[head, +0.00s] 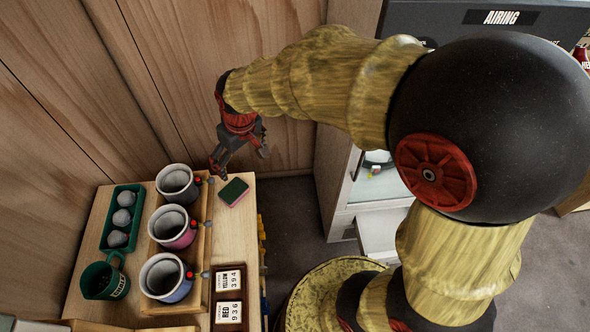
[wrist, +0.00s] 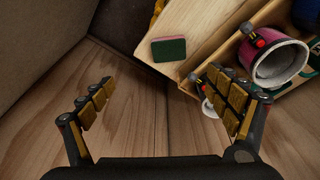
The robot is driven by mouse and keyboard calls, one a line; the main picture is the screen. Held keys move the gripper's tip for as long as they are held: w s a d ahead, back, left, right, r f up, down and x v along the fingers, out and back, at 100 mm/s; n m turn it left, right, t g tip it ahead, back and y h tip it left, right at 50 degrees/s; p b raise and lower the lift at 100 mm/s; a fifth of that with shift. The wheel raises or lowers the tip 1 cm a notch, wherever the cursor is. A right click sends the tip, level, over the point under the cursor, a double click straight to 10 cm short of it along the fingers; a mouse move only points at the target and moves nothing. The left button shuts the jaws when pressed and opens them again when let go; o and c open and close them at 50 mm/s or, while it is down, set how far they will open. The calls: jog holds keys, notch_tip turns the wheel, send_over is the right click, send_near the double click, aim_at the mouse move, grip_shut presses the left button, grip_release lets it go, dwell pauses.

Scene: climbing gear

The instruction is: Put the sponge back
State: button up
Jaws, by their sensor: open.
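The sponge (head: 233,191) is a small block with a dark green top and a pinkish side. It lies flat on the wooden table top (head: 236,230), near the table's far right corner. It also shows in the wrist view (wrist: 168,50), close to the table edge. My gripper (head: 238,163) is open and empty, above and just beyond the sponge in the head view. In the wrist view my gripper's fingers (wrist: 165,108) are spread wide, with the sponge ahead of them and apart from them.
Several cups, including a pink one (head: 172,227), stand in a wooden rack (head: 203,250) left of the sponge. A green tray (head: 108,240) holds grey balls beside a green mug (head: 104,279). Number plates (head: 229,297) lie nearer. Wooden walls (head: 215,60) close off the back.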

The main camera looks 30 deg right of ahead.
jog(key=s+d+r+m+t, duration=0.1)
jog(key=s+d+r, duration=0.2)
jog(key=s+r, duration=0.3)
jog(key=s+d+r+m+t, duration=0.1)
jog(key=s+d+r, duration=0.3)
jog(key=s, duration=0.9)
notch_tip(320, 180, up, 3)
jog(key=shift+s+f+m+t+h, duration=0.15)
jog(key=shift+m+t+h, duration=0.2)
jog(key=shift+m, duration=0.35)
notch_tip(320, 180, down, 8)
jog(key=b, duration=0.8)
jog(key=shift+r, duration=0.3)
jog(key=shift+c, duration=0.7)
